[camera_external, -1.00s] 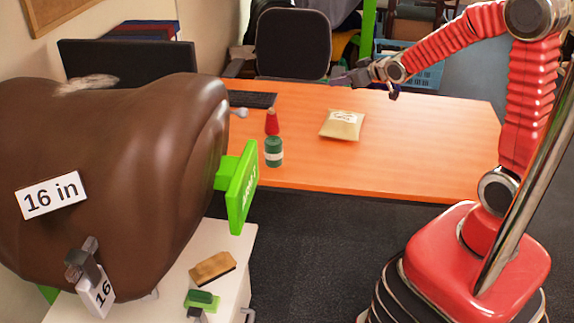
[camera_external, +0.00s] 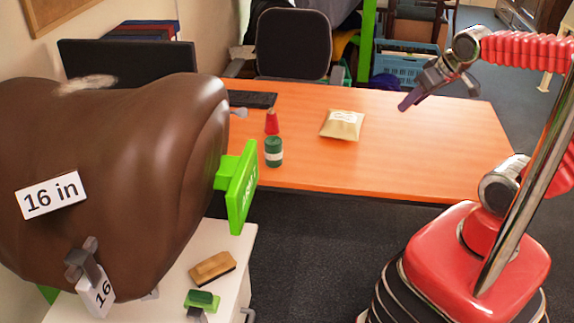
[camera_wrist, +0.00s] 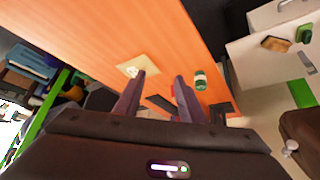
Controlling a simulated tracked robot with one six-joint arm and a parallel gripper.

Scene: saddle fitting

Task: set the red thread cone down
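The red thread cone (camera_external: 272,123) stands upright on the orange table (camera_external: 420,150), just behind a green can with a pale band (camera_external: 274,152), which overlaps its foot in the external view. In the wrist view the cone (camera_wrist: 174,90) is a small red patch partly hidden by the right finger. My gripper (camera_external: 438,98) is above the right part of the table, well away from the cone. In the wrist view my gripper (camera_wrist: 155,85) has its two fingers spread apart with nothing between them; it is open and empty.
A tan packet (camera_external: 342,124) lies mid-table, between the cone and my gripper. A keyboard (camera_external: 252,99) is at the back left. A large brown saddle form (camera_external: 130,150) with a green bracket (camera_external: 237,186) stands at the left. The table's right part is clear.

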